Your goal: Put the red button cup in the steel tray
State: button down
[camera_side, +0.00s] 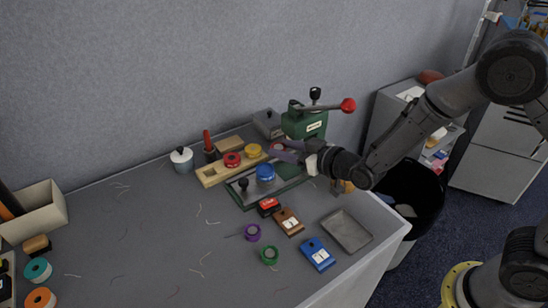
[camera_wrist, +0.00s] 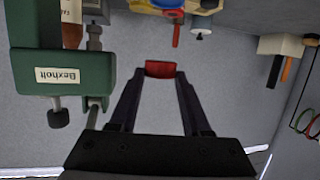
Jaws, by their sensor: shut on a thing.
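My gripper (camera_wrist: 160,72) is shut on a red cup (camera_wrist: 160,69), which shows between the fingertips in the wrist view. In the side view the held red cup (camera_side: 277,145) is partly hidden by my gripper (camera_side: 284,151), beside the green press and above the right end of the wooden rack. A second round red piece (camera_side: 232,159) sits in that rack. The steel tray (camera_side: 346,231) is a shallow grey rectangle near the table's right edge, and it looks empty. My gripper is up and left of it in the side view.
The green press (camera_side: 304,122) has a red-knobbed lever. The wooden rack (camera_side: 210,176) also holds a yellow piece (camera_side: 253,150). A blue piece (camera_side: 265,172) sits in front. Brown and blue boxes (camera_side: 318,254) and purple and green rings lie left of the tray.

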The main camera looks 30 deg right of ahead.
jog(key=r+v, duration=0.1)
jog(key=v, duration=0.8)
jog(key=n+g+y, duration=0.2)
jog(key=n+y, duration=0.3)
jog(key=y, duration=0.1)
send_over(356, 234)
notch_tip(356, 234, down, 10)
jog(key=shift+h, duration=0.3)
jog(key=shift+f, duration=3.75)
jog(key=shift+f, duration=0.15)
jog(key=shift+c, duration=1.8)
grip_release()
